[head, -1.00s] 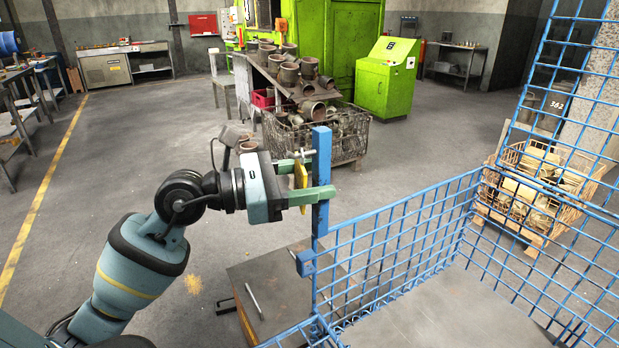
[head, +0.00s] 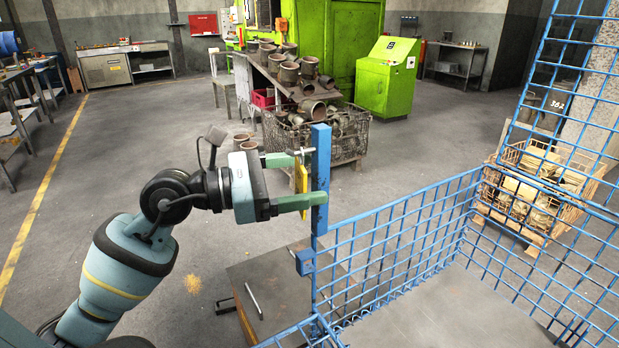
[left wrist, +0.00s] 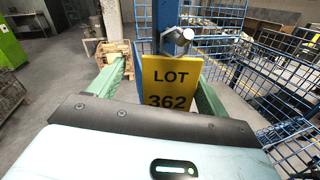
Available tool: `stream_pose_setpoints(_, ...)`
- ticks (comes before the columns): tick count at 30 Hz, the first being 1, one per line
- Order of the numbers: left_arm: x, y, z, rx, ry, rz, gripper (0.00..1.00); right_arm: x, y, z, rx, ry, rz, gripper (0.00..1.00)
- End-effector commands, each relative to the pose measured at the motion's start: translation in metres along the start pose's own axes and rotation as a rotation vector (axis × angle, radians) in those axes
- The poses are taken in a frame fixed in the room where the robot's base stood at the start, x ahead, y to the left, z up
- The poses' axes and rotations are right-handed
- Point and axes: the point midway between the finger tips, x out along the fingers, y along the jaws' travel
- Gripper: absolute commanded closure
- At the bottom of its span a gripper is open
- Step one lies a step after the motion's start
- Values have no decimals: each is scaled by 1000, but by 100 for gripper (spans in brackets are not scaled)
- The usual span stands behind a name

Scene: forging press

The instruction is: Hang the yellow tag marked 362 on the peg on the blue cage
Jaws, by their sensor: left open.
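The yellow tag (left wrist: 170,82), marked LOT 362, hangs upright at the silver peg (left wrist: 183,36) on the blue cage's post (head: 320,165). The tag's top edge is just below the peg's end in the left wrist view; its hole is not clear there. In the head view the tag (head: 302,176) shows edge-on beside the post. My left gripper (head: 312,178) is open, with one green finger on each side of the tag and gaps between. The blue cage (head: 400,240) stands at the right. My right gripper is in neither view.
A grey-brown table (head: 275,290) stands below the post. A wire bin of metal parts (head: 340,140) is behind it. A wooden-based crate (head: 530,200) stands beyond the cage. The floor left of my arm is clear.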

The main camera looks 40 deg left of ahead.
Motion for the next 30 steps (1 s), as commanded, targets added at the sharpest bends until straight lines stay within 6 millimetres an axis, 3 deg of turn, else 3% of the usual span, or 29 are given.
stream_pose_setpoints(7, -34, -1, -3, -1, 5, 0, 23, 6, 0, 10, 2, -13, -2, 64)
stream_pose_setpoints(13, -54, 0, -2, 0, 3, -1, 23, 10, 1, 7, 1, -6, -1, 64)
stream_pose_setpoints(19, -61, 0, -1, 0, 2, -1, 23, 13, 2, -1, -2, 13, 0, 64)
stream_pose_setpoints(30, -62, 0, 0, 1, 1, -1, 23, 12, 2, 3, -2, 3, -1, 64)
